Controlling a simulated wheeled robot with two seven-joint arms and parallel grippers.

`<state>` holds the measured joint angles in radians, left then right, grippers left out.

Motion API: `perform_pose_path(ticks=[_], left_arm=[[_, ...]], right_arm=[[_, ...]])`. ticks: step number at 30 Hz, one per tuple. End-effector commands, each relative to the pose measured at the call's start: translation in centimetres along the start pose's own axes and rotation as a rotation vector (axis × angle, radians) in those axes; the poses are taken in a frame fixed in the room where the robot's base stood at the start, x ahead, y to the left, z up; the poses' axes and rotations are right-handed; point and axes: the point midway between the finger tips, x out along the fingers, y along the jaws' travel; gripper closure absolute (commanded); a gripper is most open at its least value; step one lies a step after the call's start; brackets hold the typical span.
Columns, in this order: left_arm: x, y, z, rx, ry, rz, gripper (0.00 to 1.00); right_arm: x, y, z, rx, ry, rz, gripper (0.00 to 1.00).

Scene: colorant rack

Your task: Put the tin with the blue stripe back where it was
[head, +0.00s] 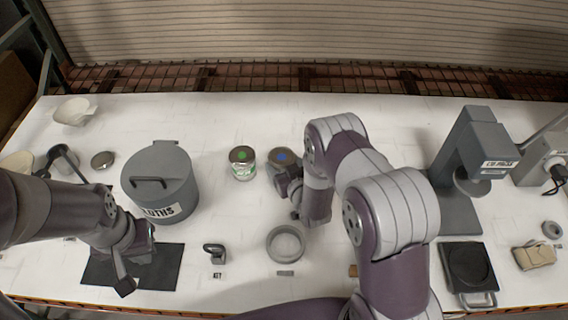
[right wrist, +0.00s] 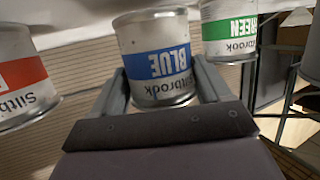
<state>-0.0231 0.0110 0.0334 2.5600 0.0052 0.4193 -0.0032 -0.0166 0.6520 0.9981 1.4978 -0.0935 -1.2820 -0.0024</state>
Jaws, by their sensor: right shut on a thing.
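The tin with the blue stripe (right wrist: 158,62) is between the two fingers of my right gripper (right wrist: 165,90) in the right wrist view, and the gripper is shut on it. In the head view this tin's lid with a blue dot (head: 282,157) shows just beyond my right gripper (head: 284,178). I cannot tell whether it touches the table. A tin with a green stripe (right wrist: 229,28) is beside it; in the head view it stands left of it (head: 242,163). A tin with a red stripe (right wrist: 22,80) is on the other side. My left gripper (head: 135,265) hangs over a black mat; its opening is unclear.
A grey lidded cloths bin (head: 165,190) stands left of the tins. A round grey dish (head: 286,244) and a small weight-like object (head: 214,253) are nearer the front. A press (head: 462,165) and a scale (head: 468,267) stand right. My right arm hides part of the table.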

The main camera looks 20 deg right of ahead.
Motion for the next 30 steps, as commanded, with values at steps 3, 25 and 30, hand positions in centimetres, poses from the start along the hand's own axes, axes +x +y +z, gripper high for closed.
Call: perform_pose_path(ticks=[3, 25, 30], left_arm=[[0.42, 0.0, 0.05, 0.0, 0.0, 0.0, 1.0], [0.94, 0.0, 0.11, 0.0, 0.0, 0.0, 1.0], [1.2, 0.0, 0.14, 0.0, 0.0, 0.0, 1.0]], right_arm=[[0.2, 0.0, 0.43, 0.0, 0.003, 0.0, 0.64], [0.36, 0.0, 0.96, 0.0, 0.003, 0.0, 0.64], [0.44, 0.0, 1.23, 0.0, 0.003, 0.0, 0.64]])
